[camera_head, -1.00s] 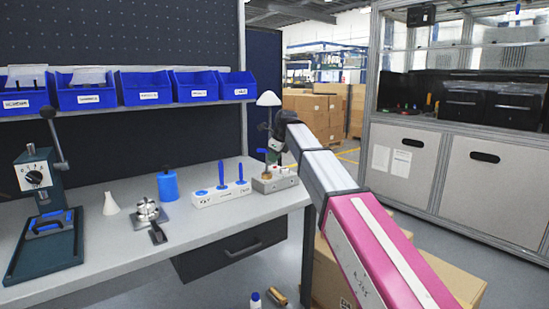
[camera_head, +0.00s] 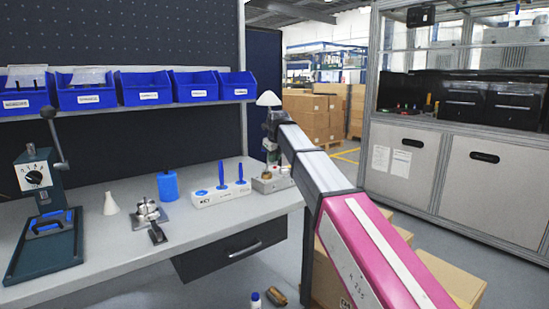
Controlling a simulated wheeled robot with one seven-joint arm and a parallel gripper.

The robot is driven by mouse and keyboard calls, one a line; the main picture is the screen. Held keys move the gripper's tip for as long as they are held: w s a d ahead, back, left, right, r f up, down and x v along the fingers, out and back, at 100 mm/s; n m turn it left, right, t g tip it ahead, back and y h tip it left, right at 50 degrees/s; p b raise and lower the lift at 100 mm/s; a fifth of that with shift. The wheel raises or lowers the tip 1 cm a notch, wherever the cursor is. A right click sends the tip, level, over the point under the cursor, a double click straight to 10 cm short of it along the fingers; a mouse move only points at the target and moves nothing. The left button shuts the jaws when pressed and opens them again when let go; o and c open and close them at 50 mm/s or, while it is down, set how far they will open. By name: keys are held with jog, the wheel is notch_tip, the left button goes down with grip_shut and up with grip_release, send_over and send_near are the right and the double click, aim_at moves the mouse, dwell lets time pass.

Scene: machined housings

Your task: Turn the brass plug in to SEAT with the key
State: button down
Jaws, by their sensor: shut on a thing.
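My gripper (camera_head: 270,150) is over a small metal housing (camera_head: 276,184) at the right end of the bench. It is shut on a thin tool that points down at the housing, which I take to be the key; the fingers and most of the tool are small and partly hidden by my wrist. I cannot tell whether the tool's tip sits in the plug. The brass plug and any SEAT mark are too small or hidden to make out.
Left of the housing, a white rack (camera_head: 213,197) holds upright blue-handled tools. Blue bins (camera_head: 141,88) hang above. The front of the bench is clear.

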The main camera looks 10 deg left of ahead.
jog(key=shift+w+a+m, duration=0.1)
jog(key=shift+w+m, duration=0.1)
jog(key=shift+m, duration=0.1)
jog(key=c, duration=1)
grip_release()
jog(key=shift+s+r, duration=0.1)
